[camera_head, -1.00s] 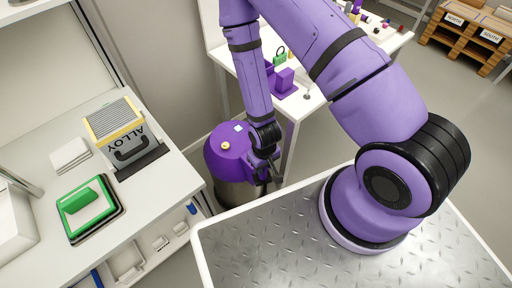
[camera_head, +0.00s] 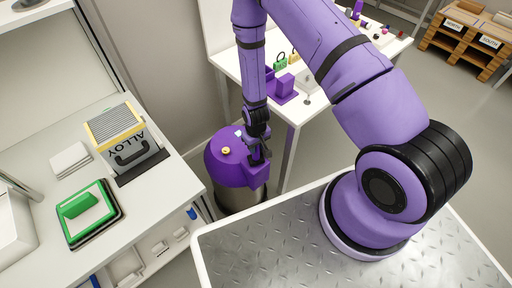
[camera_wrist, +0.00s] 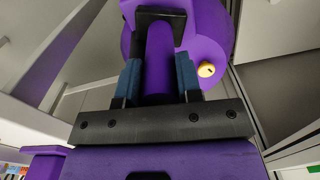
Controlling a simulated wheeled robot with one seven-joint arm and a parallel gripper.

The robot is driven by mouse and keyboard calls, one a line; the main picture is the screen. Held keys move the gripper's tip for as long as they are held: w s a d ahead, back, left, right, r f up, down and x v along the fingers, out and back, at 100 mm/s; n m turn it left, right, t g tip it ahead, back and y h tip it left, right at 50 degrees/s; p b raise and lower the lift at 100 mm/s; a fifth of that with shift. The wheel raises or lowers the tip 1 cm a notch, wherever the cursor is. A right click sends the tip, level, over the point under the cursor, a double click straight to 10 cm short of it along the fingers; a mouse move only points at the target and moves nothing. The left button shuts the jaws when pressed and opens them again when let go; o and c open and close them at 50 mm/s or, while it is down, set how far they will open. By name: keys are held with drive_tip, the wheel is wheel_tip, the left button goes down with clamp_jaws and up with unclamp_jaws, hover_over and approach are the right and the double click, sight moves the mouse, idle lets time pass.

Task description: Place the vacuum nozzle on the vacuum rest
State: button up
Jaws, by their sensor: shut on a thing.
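The vacuum (camera_head: 218,163) is a round purple-topped canister on a metal drum, standing on the floor between the counter and the white table. A boxy purple part (camera_head: 257,176) juts from its side; I cannot tell if this is the vacuum rest. My gripper (camera_head: 258,153) is at the vacuum's right side, above that part. In the wrist view its blue-grey fingers (camera_wrist: 158,82) are shut on a purple cylinder (camera_wrist: 160,50), apparently the vacuum nozzle, with a dark block at its far end. The purple canister (camera_wrist: 208,40) with its yellow knob lies just behind. Whether nozzle and canister touch is unclear.
The counter at left holds a grey ALLOY case (camera_head: 125,142) and a green item on a black tray (camera_head: 92,218). A white table (camera_head: 300,112) with small objects stands behind the vacuum. My metal deck is in front.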

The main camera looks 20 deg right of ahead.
drive_tip(key=shift+f, duration=0.6)
drive_tip(key=o, duration=1)
drive_tip(key=shift+f, duration=0.1)
